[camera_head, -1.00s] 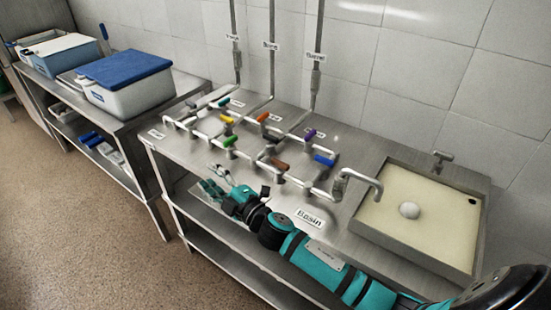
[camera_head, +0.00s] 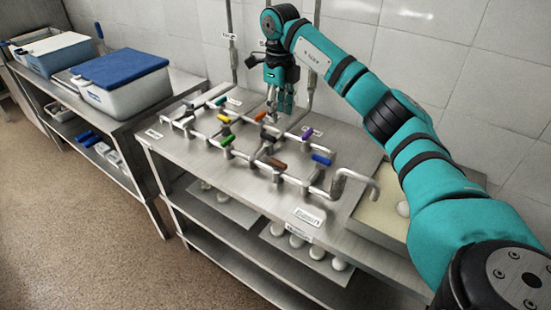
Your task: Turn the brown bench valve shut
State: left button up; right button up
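The brown valve handle (camera_head: 276,163) sits on the pipework on the steel bench, in the front middle of the valve group. It lies roughly along its pipe, between the green handle (camera_head: 227,140) and the blue handle (camera_head: 321,159). My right gripper (camera_head: 280,108) hangs fingers-down above the back of the bench. It is behind and above the brown handle and apart from it. Its fingers look spread, with nothing seen between them. My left gripper is out of view.
Orange (camera_head: 261,115), yellow (camera_head: 223,119) and purple (camera_head: 307,133) handles stand close around. Vertical pipes rise along the tiled wall. A blue-lidded container (camera_head: 125,95) stands on the left bench.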

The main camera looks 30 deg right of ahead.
aim_at(278, 161)
notch_tip(278, 161, down, 16)
jog(key=p, duration=0.3)
jog(key=shift+a+r+p, duration=0.1)
jog(key=shift+r+p, duration=0.05)
jog(key=shift+p, duration=0.25)
jog(key=shift+f, duration=0.8)
jog(key=shift+c, duration=0.3)
jog(key=shift+w, duration=0.1)
grip_shut()
